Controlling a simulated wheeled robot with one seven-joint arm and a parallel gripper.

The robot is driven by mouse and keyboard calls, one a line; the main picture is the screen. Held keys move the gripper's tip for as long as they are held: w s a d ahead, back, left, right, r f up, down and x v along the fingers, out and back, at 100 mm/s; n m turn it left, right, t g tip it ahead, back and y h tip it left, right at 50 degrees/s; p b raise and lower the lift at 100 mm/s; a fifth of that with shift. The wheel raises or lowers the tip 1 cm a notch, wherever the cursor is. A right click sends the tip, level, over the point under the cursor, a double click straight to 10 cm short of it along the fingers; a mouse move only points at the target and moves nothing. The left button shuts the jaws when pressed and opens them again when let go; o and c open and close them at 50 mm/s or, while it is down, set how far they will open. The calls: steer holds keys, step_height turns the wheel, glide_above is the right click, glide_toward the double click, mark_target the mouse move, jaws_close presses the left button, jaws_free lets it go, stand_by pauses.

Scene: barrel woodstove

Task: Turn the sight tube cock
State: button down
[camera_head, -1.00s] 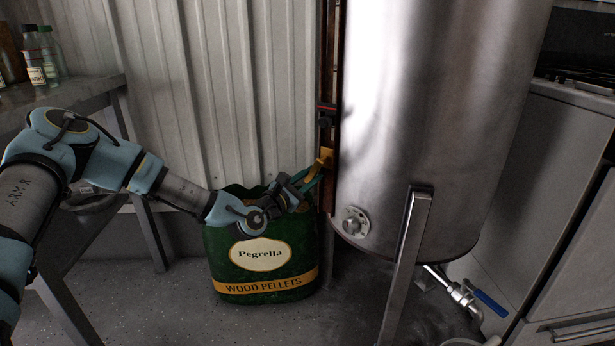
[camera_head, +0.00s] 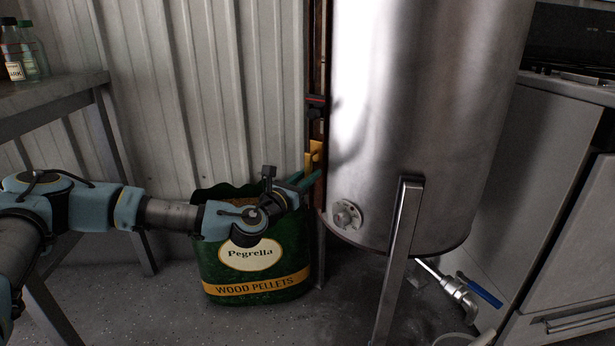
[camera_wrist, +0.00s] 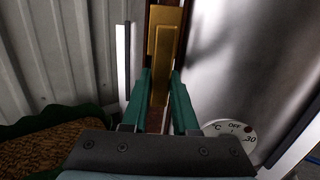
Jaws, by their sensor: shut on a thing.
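The sight tube cock has a yellow, brass-coloured handle (camera_head: 315,151) on the narrow upright sight tube strip at the left side of the steel tank (camera_head: 425,100). In the wrist view, the handle (camera_wrist: 163,60) is upright and runs down between my green fingers. My gripper (camera_head: 308,180) reaches the handle from the lower left, over the pellet bag. In the wrist view, my gripper (camera_wrist: 162,80) has one finger on each side of the handle and is shut on its lower part.
A green wood pellet bag (camera_head: 240,280) stands under my wrist. A dial thermometer (camera_wrist: 232,136) is close to the right finger. A tank leg (camera_head: 400,240) and a blue-handled valve (camera_head: 485,292) are to the right. A bench (camera_head: 60,92) with bottles is at left.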

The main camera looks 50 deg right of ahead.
steer(key=c, duration=0.7)
jaws_free()
steer(key=v, duration=1.1)
steer(key=shift+d, duration=0.1)
steer(key=shift+f, duration=0.1)
